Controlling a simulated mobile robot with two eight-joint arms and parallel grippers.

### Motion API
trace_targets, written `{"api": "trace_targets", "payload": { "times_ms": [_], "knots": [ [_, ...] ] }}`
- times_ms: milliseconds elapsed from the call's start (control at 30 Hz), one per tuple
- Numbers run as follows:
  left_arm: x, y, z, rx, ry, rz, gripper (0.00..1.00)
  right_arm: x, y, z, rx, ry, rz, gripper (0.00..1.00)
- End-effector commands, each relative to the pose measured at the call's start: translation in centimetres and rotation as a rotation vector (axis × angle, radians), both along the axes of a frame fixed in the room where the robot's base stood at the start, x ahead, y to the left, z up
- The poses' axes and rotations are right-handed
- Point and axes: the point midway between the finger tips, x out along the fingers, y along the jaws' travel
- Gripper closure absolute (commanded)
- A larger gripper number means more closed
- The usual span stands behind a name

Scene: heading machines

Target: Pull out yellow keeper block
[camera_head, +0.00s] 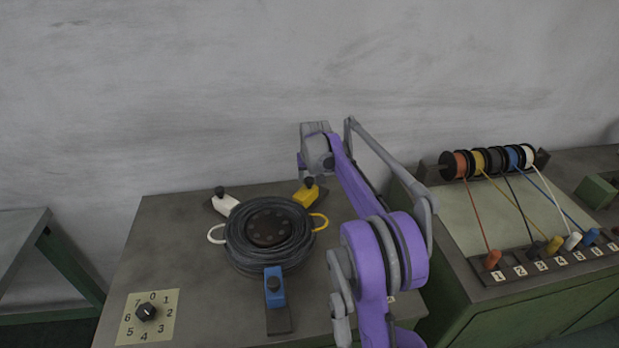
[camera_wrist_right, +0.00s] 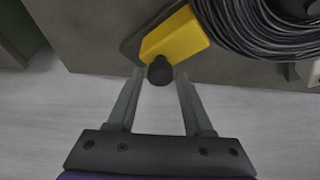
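The yellow keeper block (camera_head: 306,195) sits at the back right of the black wire coil (camera_head: 268,236) on the table, with a dark knob (camera_head: 309,182) on top. In the right wrist view the yellow block (camera_wrist_right: 175,38) lies beside the coil (camera_wrist_right: 262,32), on a dark plate. Its dark knob (camera_wrist_right: 160,70) shows between the tips of my right gripper (camera_wrist_right: 160,80). The gripper is open, with a finger on each side of the knob and visible gaps. In the head view my right gripper (camera_head: 310,165) is mostly hidden behind its own wrist. My left gripper is not in view.
A white block (camera_head: 226,204) and a blue block (camera_head: 274,287) also sit at the coil's edge. A numbered dial (camera_head: 146,312) is at the front left. At right, a bench carries coloured spools (camera_head: 491,160) and wires. A wall stands behind.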

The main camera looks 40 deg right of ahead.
Motion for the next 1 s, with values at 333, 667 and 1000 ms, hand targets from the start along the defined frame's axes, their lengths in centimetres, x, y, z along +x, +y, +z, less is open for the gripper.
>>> {"api": "trace_targets", "payload": {
  "times_ms": [333,667,1000],
  "knots": [
    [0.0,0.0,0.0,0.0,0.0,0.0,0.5,-0.01,0.01,0.03,0.0,0.0,0.0,1.0],
    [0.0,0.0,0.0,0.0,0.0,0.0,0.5,-0.01,0.01,0.03,0.0,0.0,0.0,1.0],
    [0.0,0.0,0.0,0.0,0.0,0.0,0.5,-0.01,0.01,0.04,0.0,0.0,0.0,1.0]
  ]
}}
